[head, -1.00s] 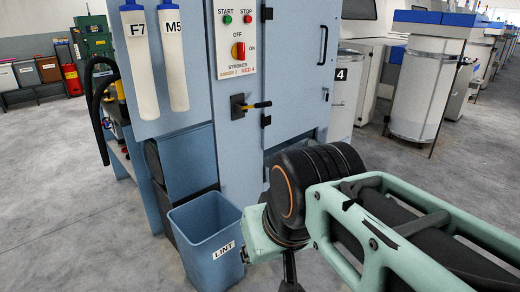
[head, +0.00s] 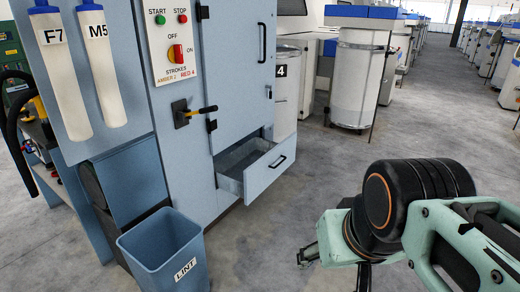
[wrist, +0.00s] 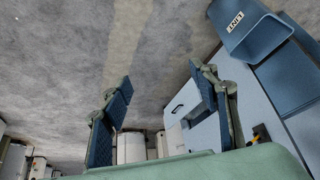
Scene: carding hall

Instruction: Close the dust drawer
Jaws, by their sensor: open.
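The dust drawer (head: 272,169) sticks out of the bottom of the blue-grey cabinet (head: 185,95) in the head view. It is open, with its hollow inside showing and a dark handle on its front. In the wrist view, which is upside down, the drawer (wrist: 183,103) shows small beyond the fingers, partly hidden by the right one. My gripper (wrist: 160,80) is open with nothing between its fingers. In the head view it is low, right of and nearer than the drawer, apart from it and partly hidden by my arm.
A blue lint bin (head: 165,255) stands on the floor left of the drawer. A black and yellow lever (head: 195,114) juts from the cabinet above it. White cylindrical cans (head: 358,85) stand behind. The floor (head: 300,200) right of the drawer is clear.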

